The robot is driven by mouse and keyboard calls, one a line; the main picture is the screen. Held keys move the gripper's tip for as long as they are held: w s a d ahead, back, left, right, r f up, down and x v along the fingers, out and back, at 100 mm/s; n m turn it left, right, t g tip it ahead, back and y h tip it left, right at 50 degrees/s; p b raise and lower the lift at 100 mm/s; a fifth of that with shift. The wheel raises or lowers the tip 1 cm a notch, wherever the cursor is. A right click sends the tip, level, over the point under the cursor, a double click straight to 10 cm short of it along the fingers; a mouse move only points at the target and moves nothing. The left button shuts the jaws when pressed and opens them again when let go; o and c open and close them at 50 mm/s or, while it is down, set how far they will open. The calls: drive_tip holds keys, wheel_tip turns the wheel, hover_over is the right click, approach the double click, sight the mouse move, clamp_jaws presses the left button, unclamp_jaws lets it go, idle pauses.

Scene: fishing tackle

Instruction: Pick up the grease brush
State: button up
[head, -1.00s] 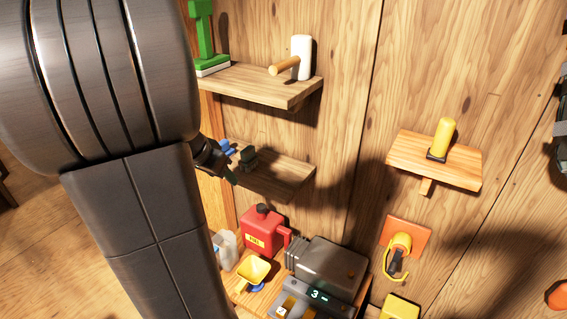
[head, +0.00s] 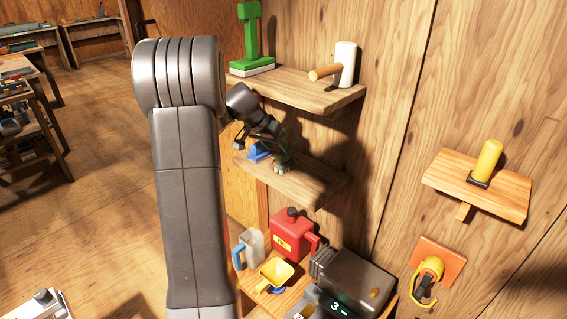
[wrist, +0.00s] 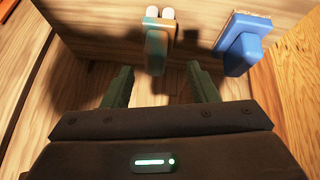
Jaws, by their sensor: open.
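A small item (wrist: 157,40) with teal and orange parts and two white round ends lies on the middle shelf (head: 310,188), ahead of my jaws in the wrist view; it may be the grease brush, but its bristles cannot be made out. My gripper (wrist: 161,70) is open and empty, its dark green fingers to either side of this item's near end in the picture. I cannot tell whether they touch it. In the head view my gripper (head: 272,160) is over the middle shelf and hides most of the item.
A blue block-like object (wrist: 242,48) lies to the right in the wrist view, close to the right finger. The upper shelf (head: 300,88), with a mallet (head: 345,64) and a green stand (head: 250,35), is just above. A red can (head: 290,238) stands below.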

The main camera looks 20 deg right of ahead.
sight(282, 151)
drive_tip(key=x, duration=0.3)
drive_tip(key=shift+s+d+f, duration=0.15)
drive_tip(key=shift+d+f, duration=0.05)
drive_tip(key=shift+d, duration=0.3)
drive_tip(key=shift+d+f, duration=0.25)
drive_tip(key=shift+f, duration=0.15)
clamp_jaws()
drive_tip(key=shift+r, duration=0.25)
drive_tip(key=shift+a, duration=0.35)
drive_tip(key=s+a+b, duration=0.1)
drive_tip(key=s+a, duration=0.1)
drive_tip(key=a, duration=0.6)
drive_tip(key=s+a+b, duration=0.2)
drive_tip(key=s+a, duration=0.1)
drive_tip(key=a, duration=0.5)
drive_tip(key=shift+a, duration=0.35)
